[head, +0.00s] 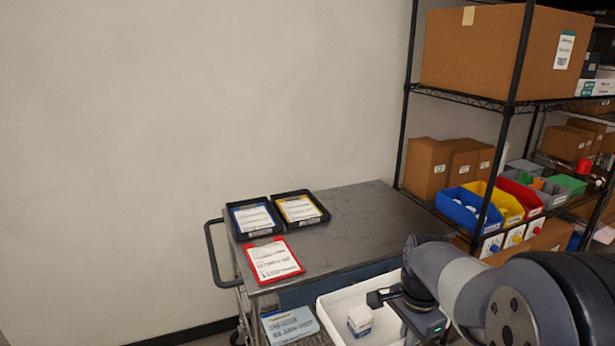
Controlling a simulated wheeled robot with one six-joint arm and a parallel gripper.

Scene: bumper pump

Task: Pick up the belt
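I cannot make out a belt anywhere in the head view. My gripper (402,312) hangs at the lower right, at the end of my arm, over a white bin (334,318) beside the cart. The wrist and arm hide part of it, and I cannot tell whether its fingers are open or shut or hold anything. A small white box (360,319) with a blue marking lies in the bin, left of my gripper.
A metal cart (350,225) carries two black trays with papers, one blue (254,218) and one yellow (299,208), and a red clipboard (273,260). Its top is clear to the right. A wire shelf with cardboard boxes (495,50) and coloured bins (467,208) stands at the right.

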